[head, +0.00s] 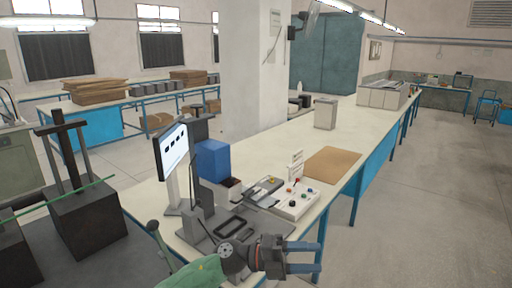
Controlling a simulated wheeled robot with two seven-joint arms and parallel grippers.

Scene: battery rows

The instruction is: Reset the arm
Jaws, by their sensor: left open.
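My left gripper (316,257) is at the lower middle of the head view, over the near end of the workbench (262,140). Its two blue-grey fingers point right and stand apart, with nothing between them. The wrist behind it hides part of the bench's near edge. My right gripper is not in view.
Near the gripper, the bench holds a monitor (172,150), a blue box (212,160), a dark fixture (232,228), a button panel (296,200) and a brown board (334,163). A grey box (325,114) stands farther back. Floor right of the bench is clear.

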